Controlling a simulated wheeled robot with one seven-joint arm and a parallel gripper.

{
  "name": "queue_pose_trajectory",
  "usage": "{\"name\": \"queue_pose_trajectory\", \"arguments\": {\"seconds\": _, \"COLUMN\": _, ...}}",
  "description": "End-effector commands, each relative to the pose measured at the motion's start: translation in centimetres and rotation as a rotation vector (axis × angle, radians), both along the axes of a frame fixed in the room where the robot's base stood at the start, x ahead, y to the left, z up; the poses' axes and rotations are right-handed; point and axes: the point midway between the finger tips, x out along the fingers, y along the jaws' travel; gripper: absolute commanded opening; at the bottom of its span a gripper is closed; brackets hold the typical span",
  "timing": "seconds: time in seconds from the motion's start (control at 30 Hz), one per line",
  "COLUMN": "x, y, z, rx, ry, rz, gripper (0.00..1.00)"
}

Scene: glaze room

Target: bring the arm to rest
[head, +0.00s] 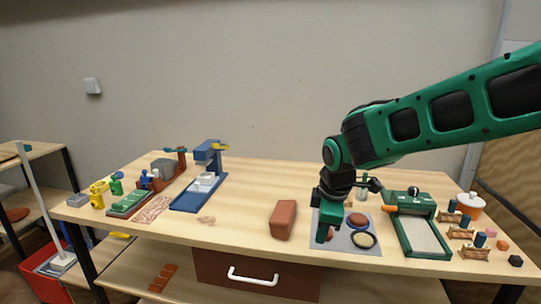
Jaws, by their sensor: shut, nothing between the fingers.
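My gripper (326,234) is at the end of my green arm, pointing down over the left part of a grey mat (338,246) on the wooden table. Its fingers are shut with nothing seen between them. The fingertips partly hide a small reddish piece on the mat; I cannot tell whether they touch it. A reddish-brown block (283,219) lies just left of my gripper, apart from it. My forearm reaches in from the right edge above the table's right side.
Right of the mat stands a green framed tray (424,236), then small wooden racks and a white-orange jar (469,206). A blue press (199,190) and small coloured tools stand at the left. The tabletop (245,215) between press and block is mostly clear. A drawer (255,274) hangs below.

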Motion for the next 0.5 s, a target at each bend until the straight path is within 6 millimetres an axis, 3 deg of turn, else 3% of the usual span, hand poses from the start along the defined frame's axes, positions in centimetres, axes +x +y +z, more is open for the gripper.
{"name": "queue_pose_trajectory", "arguments": {"seconds": 0.03, "x": -0.9, "y": -2.7, "z": 0.7, "rx": 0.04, "ry": -0.008, "rz": -0.137, "gripper": 0.0}}
{"name": "queue_pose_trajectory", "arguments": {"seconds": 0.2, "x": -4.7, "y": -9.1, "z": 1.7, "rx": 0.171, "ry": -0.029, "rz": -0.579, "gripper": 0.0}}
{"name": "queue_pose_trajectory", "arguments": {"seconds": 0.5, "x": -10.4, "y": -15.4, "z": 1.7, "rx": 0.345, "ry": -0.066, "rz": -1.137, "gripper": 0.0}}
